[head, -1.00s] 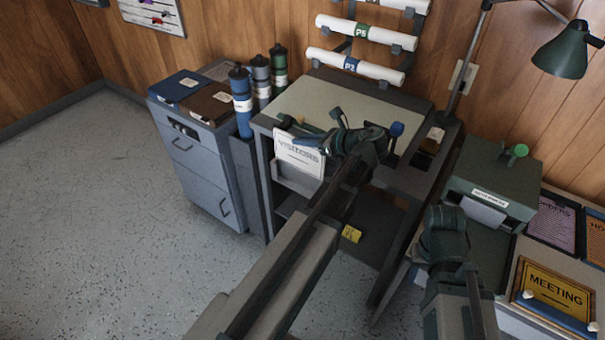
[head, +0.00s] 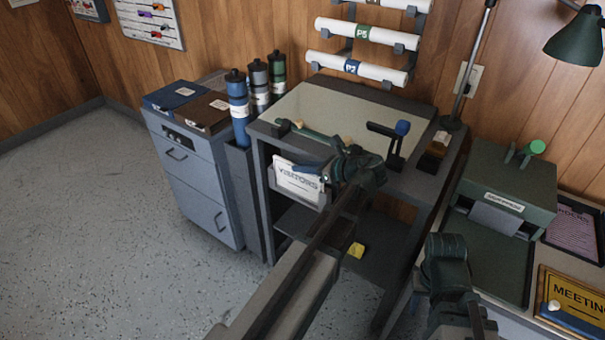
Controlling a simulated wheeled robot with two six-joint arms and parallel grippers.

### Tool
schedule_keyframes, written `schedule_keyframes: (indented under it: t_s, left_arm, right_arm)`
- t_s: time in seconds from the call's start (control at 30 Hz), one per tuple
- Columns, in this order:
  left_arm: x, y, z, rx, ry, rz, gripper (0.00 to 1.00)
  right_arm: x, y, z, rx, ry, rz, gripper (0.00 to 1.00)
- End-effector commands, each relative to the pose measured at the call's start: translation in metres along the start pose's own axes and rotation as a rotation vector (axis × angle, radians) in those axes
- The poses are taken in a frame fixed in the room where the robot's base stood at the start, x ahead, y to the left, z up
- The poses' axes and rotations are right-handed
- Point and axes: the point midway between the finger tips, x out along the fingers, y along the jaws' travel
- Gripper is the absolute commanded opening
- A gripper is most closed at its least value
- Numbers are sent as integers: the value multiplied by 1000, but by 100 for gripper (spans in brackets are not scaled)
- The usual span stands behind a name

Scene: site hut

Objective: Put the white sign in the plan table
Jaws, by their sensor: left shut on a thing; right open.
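The white sign (head: 298,184), lettered "VISITORS", stands tilted at the front left of the plan table (head: 330,104). Its lower part is hidden behind the grey lip of the front pocket. My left gripper (head: 323,172) is shut on the sign's upper right edge. The sign is at or inside the pocket; whether it touches the bottom cannot be told. My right arm shows at the lower right, but its gripper fingers are not visible.
A straightedge (head: 318,133) and a blue-knobbed stand (head: 402,129) are on the tabletop. A grey cabinet (head: 195,185) and tubes stand left. A green box (head: 500,185) and the yellow "MEETING" sign (head: 575,296) are right.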

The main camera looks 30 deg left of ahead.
Motion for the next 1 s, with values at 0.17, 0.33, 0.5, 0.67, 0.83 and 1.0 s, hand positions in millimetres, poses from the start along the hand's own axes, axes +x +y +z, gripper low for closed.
schedule_keyframes:
  t_s: [0.17, 0.33, 0.5, 0.67, 0.83, 1.0]
  left_arm:
    - [0, 0, 1, 0, -1, 0, 0]
    - [1, 0, -3, 0, -1, 0, 0]
    - [1, 0, -2, 0, 0, 0, 37]
    - [1, 0, -2, 0, 0, 0, 42]
    - [0, 0, -1, 0, 0, 0, 42]
    - [-16, -1, 3, 1, 0, -3, 42]
  right_arm:
    - [-1, 0, 0, 0, 0, 0, 42]
    - [3, 0, 0, 0, 0, 0, 42]
    - [2, 0, 0, 0, 0, 0, 42]
    - [2, 0, 0, 0, 0, 0, 42]
    - [1, 0, 0, 0, 0, 0, 42]
    - [-9, 1, 0, 0, 0, 0, 42]
